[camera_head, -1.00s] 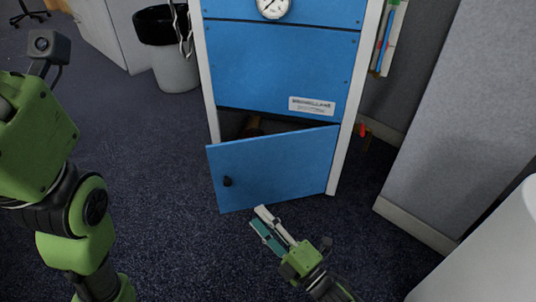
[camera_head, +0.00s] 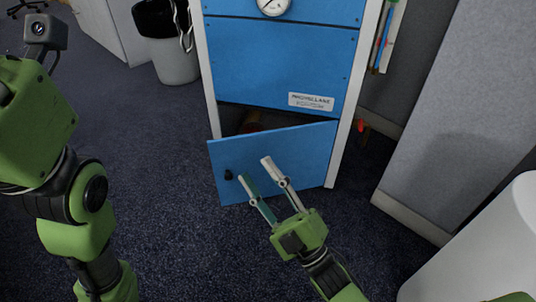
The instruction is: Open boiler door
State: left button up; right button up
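The blue boiler (camera_head: 281,68) stands upright at the top middle. Its lower blue door (camera_head: 296,151) is hinged on the right and stands partly open, with a dark gap along its top. A small black knob (camera_head: 228,175) sits near the door's left edge. My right gripper (camera_head: 254,168) is in front of the door, to the right of the knob, with its two fingers spread and nothing between them. Whether a fingertip touches the door I cannot tell. My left arm is at the left, with its gripper out of the picture.
A grey bin (camera_head: 174,55) with a black liner stands behind left of the boiler. A grey partition (camera_head: 455,110) rises on the right, and a white rounded object (camera_head: 490,250) is at the lower right. The dark carpet (camera_head: 165,190) left of the door is clear.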

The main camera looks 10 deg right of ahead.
notch_tip(320, 180, up, 8)
jog(key=s+d+m+t+p, duration=0.1)
jog(key=s+m+t, duration=0.1)
jog(key=shift+s+y, duration=0.3)
